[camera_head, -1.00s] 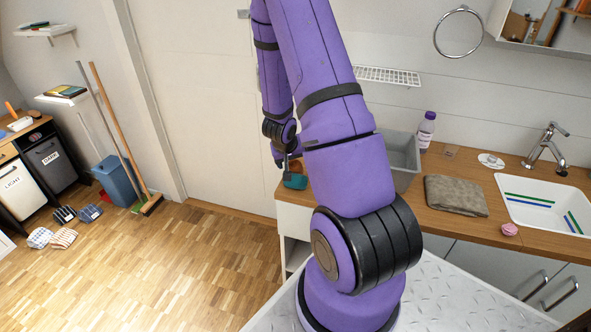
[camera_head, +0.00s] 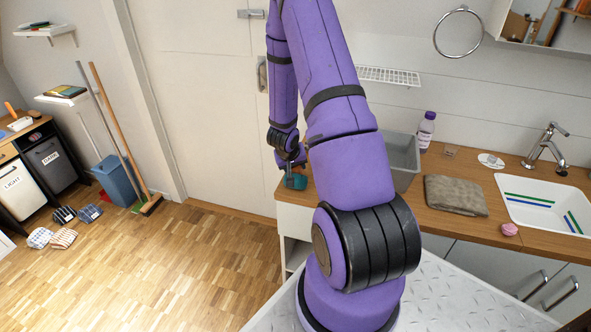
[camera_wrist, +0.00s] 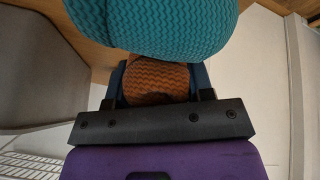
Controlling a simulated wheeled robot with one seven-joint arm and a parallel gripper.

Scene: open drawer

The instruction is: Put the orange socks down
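The socks show in the wrist view as an orange-brown wavy-knit part (camera_wrist: 157,82) between the fingers of my gripper (camera_wrist: 158,88), with a large teal wavy-knit part just beyond it (camera_wrist: 150,25). I cannot tell whether these are one bundle. My gripper appears shut on the orange part. In the head view, my gripper (camera_head: 289,163) is at the left end of the wooden counter (camera_head: 300,196), with the teal part (camera_head: 296,181) below it. Whether the bundle touches the counter is unclear. My arm hides part of the counter there.
A grey bin (camera_head: 404,155) stands on the counter, right of my arm. Farther right are a purple-capped bottle (camera_head: 426,130), a folded brown towel (camera_head: 456,194) and a white sink (camera_head: 545,205). Several patterned sock-like bundles (camera_head: 64,238) lie on the floor at left.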

